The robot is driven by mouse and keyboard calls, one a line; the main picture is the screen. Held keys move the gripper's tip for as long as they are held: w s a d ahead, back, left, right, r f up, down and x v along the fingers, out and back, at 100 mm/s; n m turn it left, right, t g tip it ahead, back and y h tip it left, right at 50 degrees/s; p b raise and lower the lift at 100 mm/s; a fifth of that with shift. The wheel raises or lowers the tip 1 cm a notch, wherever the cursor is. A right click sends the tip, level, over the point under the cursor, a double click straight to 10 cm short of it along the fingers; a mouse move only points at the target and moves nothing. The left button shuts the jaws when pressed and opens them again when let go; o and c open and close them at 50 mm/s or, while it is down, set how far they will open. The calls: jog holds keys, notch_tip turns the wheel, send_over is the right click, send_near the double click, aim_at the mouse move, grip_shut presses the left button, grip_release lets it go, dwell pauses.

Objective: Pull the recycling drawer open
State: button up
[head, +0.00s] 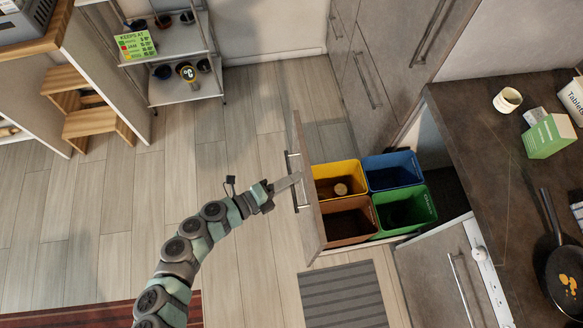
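The recycling drawer (308,201) stands out from the cabinet row under the dark counter. Its front panel faces left and carries a vertical metal bar handle (293,183). Inside are a yellow bin (347,168) holding a small round item, a blue bin (394,168), a brown bin (349,221) and a green bin (404,205). My gripper (296,180) reaches in from the lower left, with its fingers at the handle. The fingers are too small to show whether they are closed around the bar.
Wooden floor is clear left of the drawer. A striped grey mat (343,297) lies below it. A dishwasher-like door (445,275) adjoins the drawer at lower right. The counter (480,150) holds a green box (549,136), a cup (507,100) and a pan (562,275).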

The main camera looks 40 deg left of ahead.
jog(key=p+v, duration=0.1)
jog(key=v, duration=0.9)
jog(key=shift+s+p, duration=0.3)
jog(key=shift+s, duration=0.05)
jog(key=shift+a+r, duration=0.1)
